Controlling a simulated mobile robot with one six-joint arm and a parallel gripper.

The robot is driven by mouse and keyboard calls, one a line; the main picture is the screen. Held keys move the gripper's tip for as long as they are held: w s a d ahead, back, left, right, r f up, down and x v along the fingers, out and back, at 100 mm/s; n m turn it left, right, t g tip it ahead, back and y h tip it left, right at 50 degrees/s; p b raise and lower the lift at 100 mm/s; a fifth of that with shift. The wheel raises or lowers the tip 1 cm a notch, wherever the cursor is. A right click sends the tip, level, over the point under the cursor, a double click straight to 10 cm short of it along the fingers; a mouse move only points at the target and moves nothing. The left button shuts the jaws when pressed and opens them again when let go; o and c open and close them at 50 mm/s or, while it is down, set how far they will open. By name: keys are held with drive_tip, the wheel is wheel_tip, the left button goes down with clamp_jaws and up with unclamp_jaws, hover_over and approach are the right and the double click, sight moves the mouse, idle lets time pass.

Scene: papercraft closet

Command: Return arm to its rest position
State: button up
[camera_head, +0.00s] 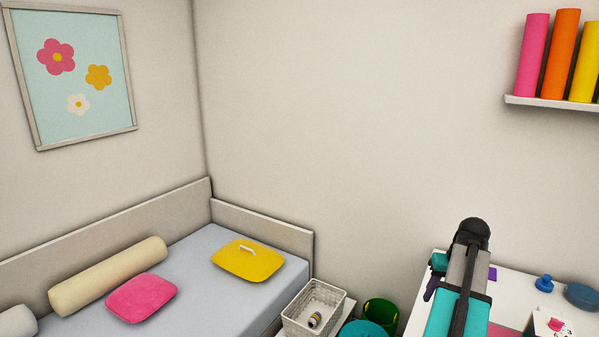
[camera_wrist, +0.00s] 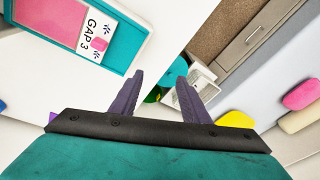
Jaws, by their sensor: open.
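My gripper (camera_wrist: 160,72) is open in the wrist view. Its two dark purple fingers are apart, with nothing between them. In the head view my arm rises at the lower right, over the left part of a white table (camera_head: 517,287). Part of the dark gripper (camera_head: 430,289) shows at the arm's left side, near the table's left edge. The arm hides the rest of the gripper there.
A white basket (camera_head: 297,318), a green bin (camera_head: 380,312) and a teal round thing (camera_head: 364,329) stand between bed (camera_head: 215,285) and table. A blue pawn-like object (camera_head: 544,283) and blue round object (camera_head: 582,296) are on the table. A teal-framed tray (camera_wrist: 75,62) shows in the wrist view.

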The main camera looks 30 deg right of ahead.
drive_tip(key=w+a+f+n+g+y, duration=0.2)
drive_tip(key=w+a+f+n, duration=0.1)
drive_tip(key=w+a+f, duration=1.05)
drive_tip(key=w+a+f+n+g+y, duration=0.1)
drive_tip(key=a+f+n, duration=0.1)
drive_tip(key=a+f, duration=0.7)
drive_tip(key=a+f+n+g, duration=0.1)
drive_tip(key=a+f, duration=0.3)
drive_tip(key=a, duration=0.8)
drive_tip(key=s+a+f+n+g, duration=0.1)
drive_tip(key=s+a+f+g, duration=0.1)
drive_tip(key=s+a+f, duration=0.35)
drive_tip(key=s+a+f+n+g, duration=0.1)
drive_tip(key=s+a+f+n, duration=0.1)
drive_tip(key=a+f, duration=0.65)
drive_tip(key=s+a+f+h, duration=0.1)
drive_tip(key=s+a+f, duration=0.1)
drive_tip(key=s+a, duration=0.2)
drive_tip(key=s+a+f+g+h, duration=0.1)
drive_tip(key=s+a+f, duration=0.2)
drive_tip(key=s, duration=0.5)
drive_tip(key=shift+s+a+f+m+h, duration=0.2)
drive_tip(key=shift+a+f+m+h, duration=0.15)
drive_tip(key=shift+a, duration=0.55)
